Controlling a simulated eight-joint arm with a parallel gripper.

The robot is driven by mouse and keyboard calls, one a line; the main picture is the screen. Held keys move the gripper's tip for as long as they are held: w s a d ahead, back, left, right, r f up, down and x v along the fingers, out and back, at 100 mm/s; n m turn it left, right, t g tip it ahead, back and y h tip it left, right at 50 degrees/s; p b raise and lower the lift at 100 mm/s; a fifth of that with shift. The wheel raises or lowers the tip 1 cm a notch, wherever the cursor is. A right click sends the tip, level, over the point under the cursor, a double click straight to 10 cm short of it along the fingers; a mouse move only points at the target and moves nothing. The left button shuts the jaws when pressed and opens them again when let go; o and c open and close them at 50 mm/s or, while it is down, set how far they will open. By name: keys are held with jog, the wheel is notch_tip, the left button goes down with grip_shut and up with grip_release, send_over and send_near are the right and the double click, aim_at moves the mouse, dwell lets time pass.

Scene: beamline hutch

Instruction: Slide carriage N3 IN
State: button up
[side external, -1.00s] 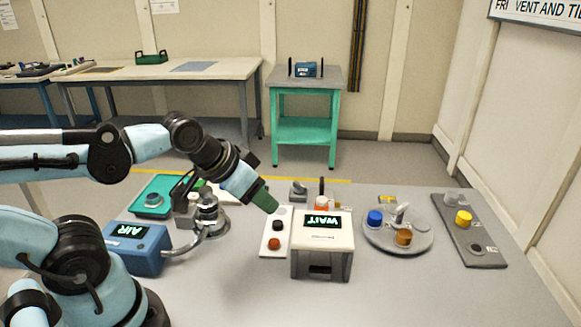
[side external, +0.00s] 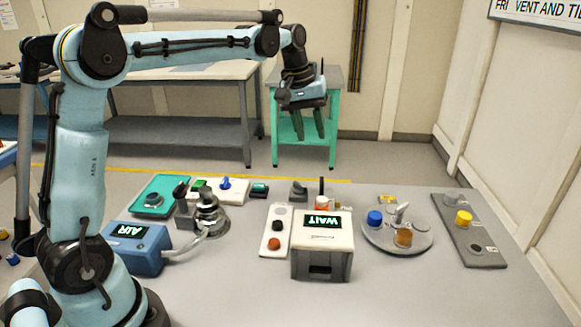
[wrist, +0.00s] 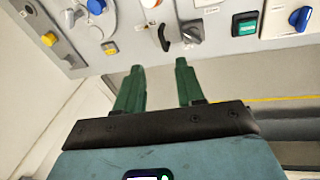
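I cannot make out a label reading N3, so I cannot tell which part is the carriage. A grey strip panel (side external: 482,245) at the right of the bench carries a yellow cap (side external: 464,217), a grey knob (side external: 451,196) and a dark part at its near end. My gripper (side external: 320,130) is raised above the back of the bench, fingers pointing down, with the green stand behind it. In the wrist view its two green fingers (wrist: 160,66) are apart with nothing between them. A grey knob (wrist: 190,32) and a black handle (wrist: 163,38) show beyond the fingertips.
A white box (side external: 322,238) reading WAIT stands mid-bench, with a button panel (side external: 270,243) on its left. A round grey plate (side external: 372,240) with blue and orange parts is to its right. A blue AIR box (side external: 137,248) with a hose is at left. The front bench is clear.

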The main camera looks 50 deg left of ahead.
aim_at(322, 179)
jog(key=shift+n+g, duration=0.4)
jog(key=shift+n, duration=0.3)
jog(key=w+f, duration=0.1)
jog(key=f, duration=0.3)
jog(key=w+f, duration=0.2)
jog(key=f, duration=0.3)
jog(key=w+f, duration=0.1)
jog(key=f, duration=0.3)
jog(key=shift+w+a+f, duration=0.1)
jog(key=shift+w+f, duration=0.1)
jog(key=shift+f, duration=0.05)
grip_shut()
